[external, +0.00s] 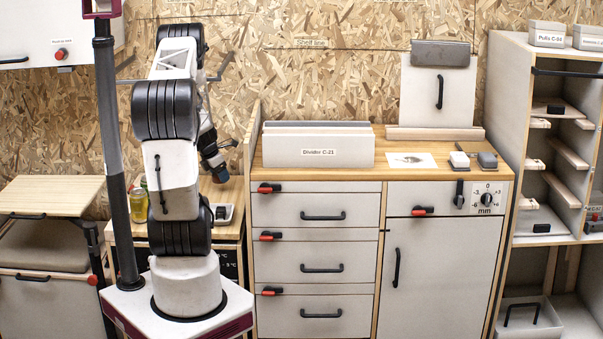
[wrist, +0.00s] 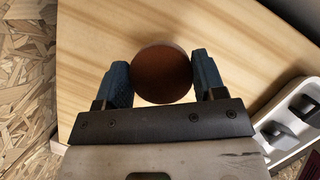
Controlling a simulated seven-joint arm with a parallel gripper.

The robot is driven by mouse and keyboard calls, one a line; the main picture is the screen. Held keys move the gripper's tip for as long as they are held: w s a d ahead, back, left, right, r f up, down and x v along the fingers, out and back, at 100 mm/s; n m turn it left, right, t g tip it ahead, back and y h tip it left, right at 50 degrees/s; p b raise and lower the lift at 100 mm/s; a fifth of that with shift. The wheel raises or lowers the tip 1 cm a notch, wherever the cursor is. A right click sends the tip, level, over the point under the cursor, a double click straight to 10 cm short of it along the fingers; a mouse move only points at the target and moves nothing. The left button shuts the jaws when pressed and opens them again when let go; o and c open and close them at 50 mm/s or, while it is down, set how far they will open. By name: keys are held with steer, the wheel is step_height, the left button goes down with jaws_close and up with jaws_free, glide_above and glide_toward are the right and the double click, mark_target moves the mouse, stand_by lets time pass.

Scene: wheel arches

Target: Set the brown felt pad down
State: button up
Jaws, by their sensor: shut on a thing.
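The brown felt pad (wrist: 163,73) is a round disc in the wrist view. My gripper (wrist: 162,82) has its two blue fingers on either side of the pad, shut on it. Light wood of a small table (wrist: 90,65) lies beneath; I cannot tell how far the pad is above it. In the external view my gripper (external: 217,173) points down over the small wooden side table (external: 228,232), left of the drawer cabinet. The pad cannot be made out there.
A white tray (wrist: 293,112) with dark items lies right of my gripper in the wrist view. In the external view, yellowish bottles (external: 139,203) stand behind my arm. The drawer cabinet (external: 315,238) rises close on the right. The wood left of the pad is clear.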

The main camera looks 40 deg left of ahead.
mark_target(220, 183)
steer(key=shift+f, duration=1.75)
steer(key=shift+f, duration=0.15)
steer(key=o, duration=1)
steer(key=shift+c, duration=0.2)
steer(key=v, duration=0.5)
steer(key=shift+a+r, duration=0.1)
steer(key=shift+r, duration=0.15)
steer(key=s, duration=0.4)
steer(key=s+a, duration=0.1)
steer(key=s, duration=0.2)
steer(key=s+a, duration=0.1)
steer(key=s, duration=0.3)
steer(key=shift+s+a+f, duration=0.1)
steer(key=shift+s, duration=0.25)
